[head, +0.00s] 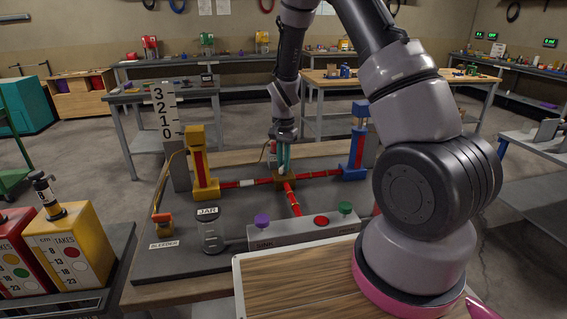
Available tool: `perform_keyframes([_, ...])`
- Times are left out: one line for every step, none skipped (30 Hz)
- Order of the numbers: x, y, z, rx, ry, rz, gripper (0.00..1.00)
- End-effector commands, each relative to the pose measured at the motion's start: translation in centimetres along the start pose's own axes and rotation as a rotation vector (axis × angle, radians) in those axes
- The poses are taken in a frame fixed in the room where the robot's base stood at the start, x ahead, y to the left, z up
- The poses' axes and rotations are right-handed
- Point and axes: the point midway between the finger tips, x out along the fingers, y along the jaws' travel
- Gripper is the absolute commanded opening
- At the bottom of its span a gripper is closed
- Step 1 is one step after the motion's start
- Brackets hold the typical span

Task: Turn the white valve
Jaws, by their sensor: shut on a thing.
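My gripper (284,163) points straight down over the brass-coloured junction block (289,184) in the middle of the rig, its teal fingers closed. A small pale piece, which looks like the white valve (283,172), shows at the fingertips on top of the block. The fingers cover most of it, so its angle cannot be told. Red pipes with light bands run from the block to a yellow post (203,172) on the left, a blue post (357,146) on the right and the grey front unit.
The grey sink unit (300,232) carries a purple knob (262,221), a red button (321,220) and a green knob (345,207). A clear jar (209,236) and a small orange bleeder (162,222) stand left. My arm hides the right side.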

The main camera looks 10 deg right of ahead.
Motion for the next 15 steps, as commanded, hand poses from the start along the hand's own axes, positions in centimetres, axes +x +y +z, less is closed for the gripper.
perform_keyframes([-0.05,0.02,-0.07,-0.026,0.0,-0.001,0.0])
perform_keyframes([-0.05,0.02,-0.07,-0.047,0.0,-0.001,0.0])
perform_keyframes([-0.05,0.01,-0.06,-0.077,0.0,-0.001,0.0])
perform_keyframes([-0.06,-0.01,-0.05,-0.1,0.0,-0.001,0.0])
perform_keyframes([-0.06,-0.01,-0.04,-0.125,0.0,-0.001,0.0])
perform_keyframes([-0.06,0.0,-0.06,-0.16,0.0,-0.001,0.0])
perform_keyframes([-0.06,0.01,-0.07,-0.187,0.001,-0.001,0.0])
perform_keyframes([-0.06,0.01,-0.07,-0.215,0.0,-0.001,0.0])
perform_keyframes([-0.06,0.0,-0.06,-0.253,0.0,-0.001,0.0])
perform_keyframes([-0.07,0.0,-0.07,-0.282,0.0,-0.001,0.0])
perform_keyframes([-0.07,0.01,-0.07,-0.31,0.001,-0.001,0.0])
perform_keyframes([-0.07,0.0,-0.07,-0.348,0.001,-0.001,0.0])
perform_keyframes([-0.07,-0.01,-0.06,-0.377,0.001,-0.001,0.0])
perform_keyframes([-0.07,-0.01,-0.06,-0.407,0.001,-0.001,0.0])
perform_keyframes([-0.07,0.0,-0.08,-0.445,0.001,-0.001,0.0])
